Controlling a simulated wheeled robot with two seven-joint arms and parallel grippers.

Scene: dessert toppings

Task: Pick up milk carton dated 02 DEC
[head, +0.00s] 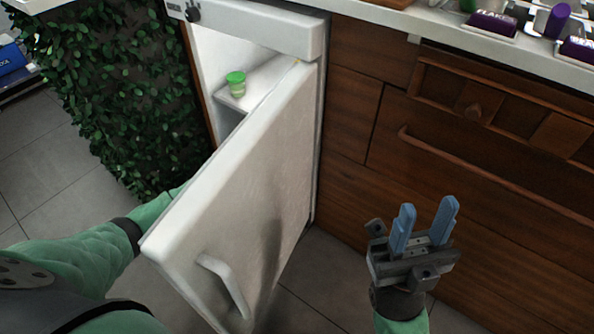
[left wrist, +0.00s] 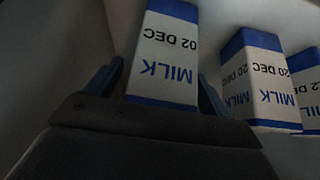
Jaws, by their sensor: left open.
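A white and blue milk carton (left wrist: 168,52) marked 02 DEC shows in the left wrist view, inside the fridge. My left gripper (left wrist: 160,88) is open, with one finger on each side of this carton; I cannot tell whether they touch it. In the head view the left gripper is hidden behind the open fridge door (head: 240,190). A second carton (left wrist: 255,80) marked 20 DEC stands to its right. My right gripper (head: 425,228) is open and empty, in front of the wooden drawers.
A third carton (left wrist: 307,85) is partly cut off at the right edge. A green-lidded jar (head: 236,83) stands on the fridge shelf (head: 262,88). The door's handle (head: 222,283) faces me. A leafy plant wall (head: 110,90) stands left of the fridge.

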